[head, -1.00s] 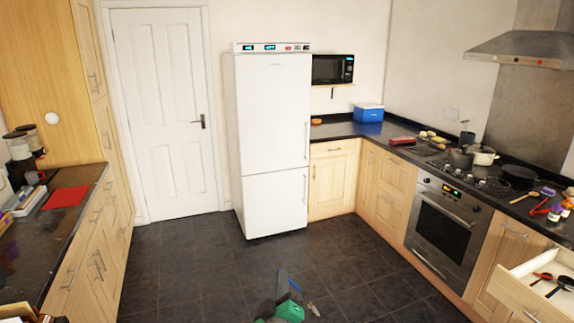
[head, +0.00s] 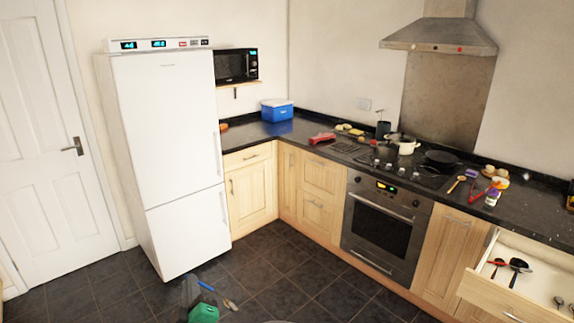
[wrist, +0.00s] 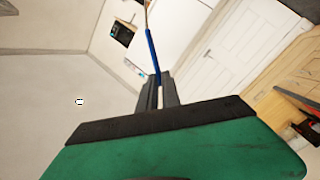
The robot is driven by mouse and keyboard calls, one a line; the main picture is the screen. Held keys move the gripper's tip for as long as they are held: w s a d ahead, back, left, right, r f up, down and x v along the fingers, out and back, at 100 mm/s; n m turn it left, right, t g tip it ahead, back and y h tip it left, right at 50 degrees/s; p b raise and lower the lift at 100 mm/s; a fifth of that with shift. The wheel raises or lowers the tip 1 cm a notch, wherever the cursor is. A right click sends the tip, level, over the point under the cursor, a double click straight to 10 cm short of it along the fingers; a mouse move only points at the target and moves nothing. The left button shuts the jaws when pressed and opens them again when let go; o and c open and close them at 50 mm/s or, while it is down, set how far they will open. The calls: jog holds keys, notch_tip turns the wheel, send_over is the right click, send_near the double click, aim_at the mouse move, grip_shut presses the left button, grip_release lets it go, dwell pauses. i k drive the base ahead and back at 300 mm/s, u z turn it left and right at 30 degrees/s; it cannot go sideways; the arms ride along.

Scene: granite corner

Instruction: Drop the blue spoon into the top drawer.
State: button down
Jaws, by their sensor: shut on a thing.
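My gripper (head: 194,290) is low in the head view, over the floor left of centre, with its green body at the bottom edge. The top drawer (head: 512,297) is pulled open at the lower right, well apart from my gripper. Dark utensils, one with a red handle, lie inside it. The picture edge cuts off part of the drawer.
The black worktop (head: 330,144) runs along the back and right walls, with a hob, pans and several small items. The oven (head: 384,228) is left of the drawer. A white fridge (head: 170,150) stands at left. The dark tiled floor (head: 270,265) before the units is clear.

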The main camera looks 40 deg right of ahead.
aim_at(546, 277)
jog(key=z, duration=3.2)
jog(key=i, duration=2.25)
jog(key=u, duration=2.95)
